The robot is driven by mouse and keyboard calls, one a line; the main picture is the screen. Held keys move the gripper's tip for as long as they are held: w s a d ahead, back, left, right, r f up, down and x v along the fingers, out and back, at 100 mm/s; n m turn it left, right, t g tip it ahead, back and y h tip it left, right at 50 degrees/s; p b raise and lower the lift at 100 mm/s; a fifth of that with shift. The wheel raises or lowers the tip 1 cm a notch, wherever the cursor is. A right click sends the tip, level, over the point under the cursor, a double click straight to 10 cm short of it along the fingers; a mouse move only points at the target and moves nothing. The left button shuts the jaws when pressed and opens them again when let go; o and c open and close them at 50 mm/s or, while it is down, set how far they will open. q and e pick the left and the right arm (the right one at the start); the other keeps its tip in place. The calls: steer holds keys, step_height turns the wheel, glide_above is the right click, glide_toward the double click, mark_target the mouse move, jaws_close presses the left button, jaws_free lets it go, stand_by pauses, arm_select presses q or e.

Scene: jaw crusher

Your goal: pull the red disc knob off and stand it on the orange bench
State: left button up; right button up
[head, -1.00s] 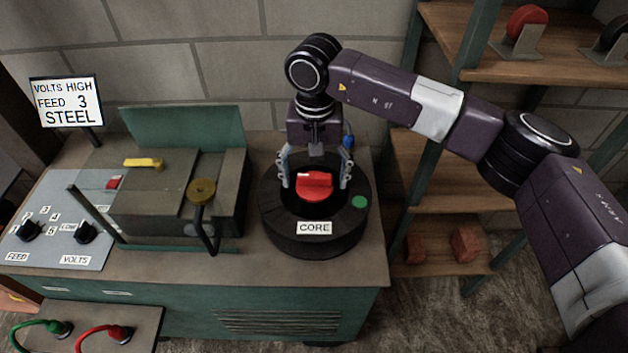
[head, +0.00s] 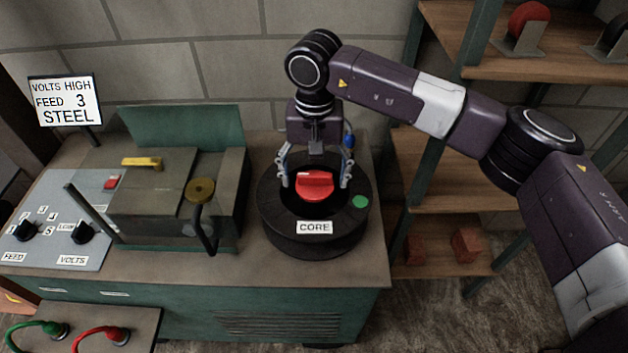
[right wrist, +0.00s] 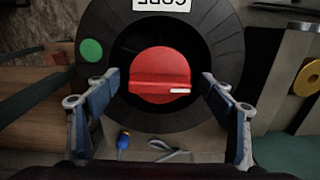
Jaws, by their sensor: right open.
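The red disc knob (head: 314,186) with its raised grip bar sits in the dark well of the round black housing (head: 310,241) labelled CORE. It also shows face-on in the right wrist view (right wrist: 158,62). My right gripper (head: 315,181) is above the housing, open, with one finger on each side of the knob. In the right wrist view the fingertips (right wrist: 160,82) stand apart from the knob's rim, with dark gaps between. My left gripper is out of view. A small orange surface (head: 14,302) shows at the lower left edge; I cannot tell whether it is the bench.
The crusher box (head: 165,210) with a brass-knobbed lever (head: 201,190) stands left of the housing. A green button (head: 360,202) is on the housing's rim. A shelf (head: 440,205) stands at right, with a red round part (head: 529,18) on a stand above.

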mark_target(315, 175)
steer(key=shift+c, duration=0.3)
steer(key=c, duration=1.5)
steer(key=shift+r, duration=0.1)
steer(key=shift+r, duration=0.1)
steer(key=shift+r+p, duration=1.1)
steer(key=shift+r, duration=1.75)
steer(key=shift+f, duration=0.1)
